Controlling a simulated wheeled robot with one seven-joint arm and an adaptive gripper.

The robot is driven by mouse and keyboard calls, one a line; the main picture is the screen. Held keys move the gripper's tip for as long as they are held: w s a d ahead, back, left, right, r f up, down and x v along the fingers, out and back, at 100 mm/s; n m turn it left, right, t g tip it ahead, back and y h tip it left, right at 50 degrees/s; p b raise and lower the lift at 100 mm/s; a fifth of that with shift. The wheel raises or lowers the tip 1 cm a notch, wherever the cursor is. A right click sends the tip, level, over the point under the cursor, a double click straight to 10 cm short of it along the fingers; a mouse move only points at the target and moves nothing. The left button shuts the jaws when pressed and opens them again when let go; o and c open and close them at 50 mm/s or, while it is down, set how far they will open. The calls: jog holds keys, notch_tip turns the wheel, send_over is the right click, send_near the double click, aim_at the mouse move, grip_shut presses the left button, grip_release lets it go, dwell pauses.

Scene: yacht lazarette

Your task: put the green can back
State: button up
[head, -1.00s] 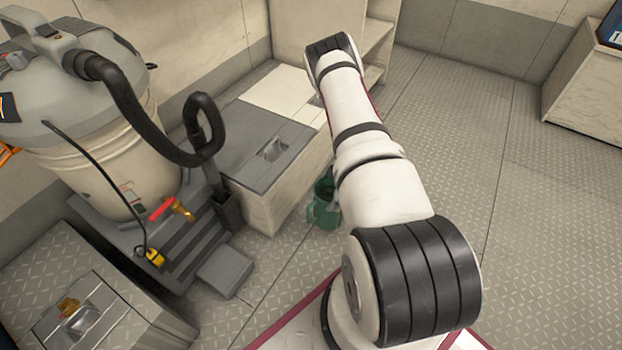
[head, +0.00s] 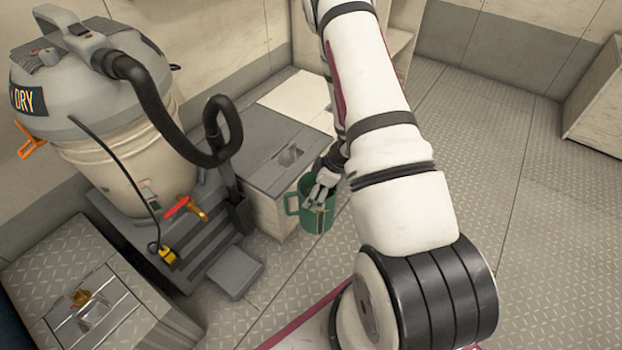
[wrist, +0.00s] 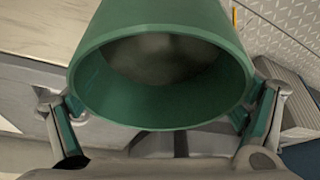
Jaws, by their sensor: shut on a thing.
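The green can (head: 318,222) has a wide open rim and a handle on its left side in the head view. It is just right of the low locker's front corner, partly hidden by my gripper. My gripper (head: 321,194) is shut on the can near its rim. In the wrist view the can (wrist: 165,25) fills the upper middle, mouth towards the camera, with a finger of my gripper (wrist: 162,125) on each side. I cannot tell whether the can touches the floor.
A grey-lidded locker (head: 262,155) is left of the can. A wet-and-dry vacuum (head: 125,150) with a black hose stands further left on a stepped base. Another hatch box (head: 120,290) is at the lower left. The tread-plate floor (head: 500,160) on the right is clear.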

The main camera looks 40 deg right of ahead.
jog(key=w+a+r+m+h, duration=0.1)
jog(key=a+r+m, duration=0.3)
jog(key=a+r, duration=0.5)
jog(key=w+a+r+m+t+h, duration=0.1)
jog(key=a+r+m, duration=0.3)
jog(key=a+r, duration=0.5)
notch_tip(320, 180, up, 5)
jog(key=shift+w+a+r+h, duration=0.1)
jog(key=shift+w+a+h, duration=0.15)
jog(key=shift+w+h, duration=0.4)
jog(key=shift+w, duration=0.2)
